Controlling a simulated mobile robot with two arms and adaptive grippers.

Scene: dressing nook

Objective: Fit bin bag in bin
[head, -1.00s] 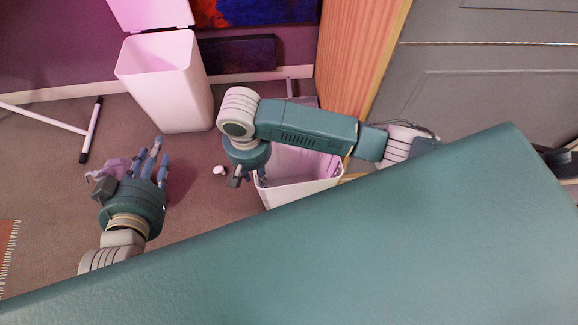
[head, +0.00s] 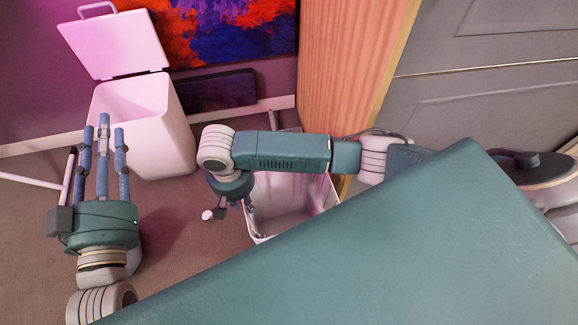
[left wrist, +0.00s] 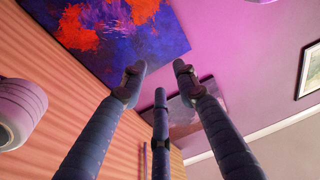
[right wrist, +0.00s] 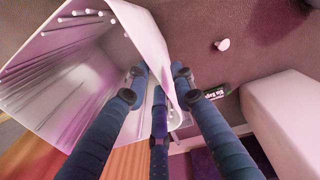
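A white bin (head: 165,135) with its lid (head: 115,45) raised stands at the upper left in the head view. Its side also shows at the right of the right wrist view (right wrist: 285,115). My left gripper (head: 103,130) is open and empty in front of the bin, fingers pointing up in the picture; the left wrist view (left wrist: 160,85) shows nothing between them. My right gripper (head: 225,208) is open beside a second white container; its spread fingers (right wrist: 157,85) are near that container's wall. I cannot make out a bin bag for certain; a small dark labelled item (right wrist: 215,92) lies on the floor.
The second white container (head: 325,195), open-topped, stands under my right arm, with pegs along its inner rim (right wrist: 85,15). A small white object (right wrist: 222,45) lies on the floor. A wooden panel (head: 350,80) rises behind.

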